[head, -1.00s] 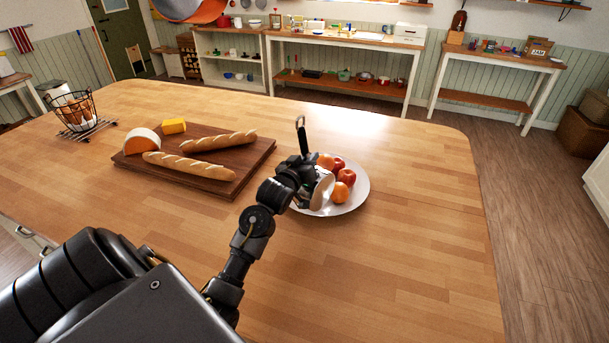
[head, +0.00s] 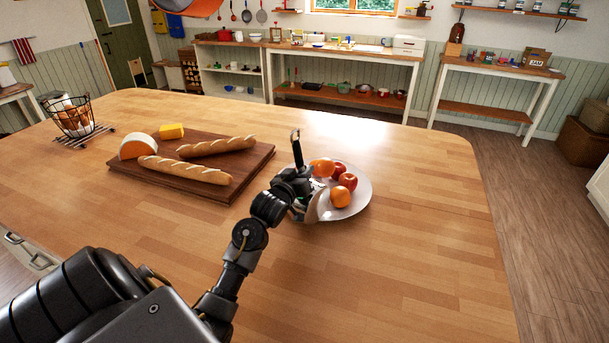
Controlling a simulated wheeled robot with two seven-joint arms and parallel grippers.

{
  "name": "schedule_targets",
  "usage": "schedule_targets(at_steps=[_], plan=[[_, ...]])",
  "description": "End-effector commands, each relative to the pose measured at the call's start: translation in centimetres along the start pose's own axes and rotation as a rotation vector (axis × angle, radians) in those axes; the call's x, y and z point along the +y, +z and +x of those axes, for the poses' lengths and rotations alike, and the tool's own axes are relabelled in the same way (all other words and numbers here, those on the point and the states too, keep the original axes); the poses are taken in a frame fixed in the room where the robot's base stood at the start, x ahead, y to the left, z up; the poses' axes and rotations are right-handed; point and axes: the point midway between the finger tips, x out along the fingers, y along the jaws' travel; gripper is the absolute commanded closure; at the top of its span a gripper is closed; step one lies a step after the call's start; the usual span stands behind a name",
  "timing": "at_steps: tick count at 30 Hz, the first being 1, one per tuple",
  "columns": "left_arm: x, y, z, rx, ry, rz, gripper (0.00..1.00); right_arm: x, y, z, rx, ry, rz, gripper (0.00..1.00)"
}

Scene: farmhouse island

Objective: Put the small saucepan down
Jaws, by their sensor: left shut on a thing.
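My left gripper (head: 293,184) is over the island top, beside the left edge of the white fruit plate. It is shut on the small saucepan, whose dark handle (head: 297,152) stands up above the fingers. A pale metallic part of the saucepan (head: 318,206) shows just right of the gripper, tilted, in front of the plate's left side. The rest of the pan is hidden by the gripper, and I cannot tell whether it touches the plate or the wood. My right gripper is not in view.
The white plate (head: 361,200) holds apples and oranges. A dark wooden board (head: 262,158) with baguettes and cheese lies to the left, and a wire basket (head: 75,120) stands at the far left. The island top (head: 420,240) is clear to the right and in front.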

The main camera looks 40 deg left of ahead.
Motion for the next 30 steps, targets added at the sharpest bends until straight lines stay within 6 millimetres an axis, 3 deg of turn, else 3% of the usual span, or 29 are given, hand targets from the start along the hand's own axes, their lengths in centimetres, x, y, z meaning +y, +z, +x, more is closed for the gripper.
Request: schedule_targets(at_steps=[4, 5, 10, 20, 23, 30], plan=[[-0.1, 0.2, 0.0, 0.001, 0.000, 0.000, 1.00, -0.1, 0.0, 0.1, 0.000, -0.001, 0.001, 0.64], [-0.1, 0.4, 0.0, -0.002, -0.001, 0.000, 0.85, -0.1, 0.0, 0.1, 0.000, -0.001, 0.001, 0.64], [-0.1, 0.3, 0.0, -0.001, 0.000, 0.000, 0.64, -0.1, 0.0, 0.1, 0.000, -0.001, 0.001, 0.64], [0.0, -0.1, 0.0, 0.001, 0.000, 0.000, 0.64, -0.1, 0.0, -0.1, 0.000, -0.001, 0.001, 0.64], [-0.1, 0.2, -1.1, 0.000, -0.001, 0.000, 0.64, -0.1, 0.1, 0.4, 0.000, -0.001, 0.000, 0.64], [-0.1, 0.3, -6.2, -0.002, 0.000, 0.002, 0.64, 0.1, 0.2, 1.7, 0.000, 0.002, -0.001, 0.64]])
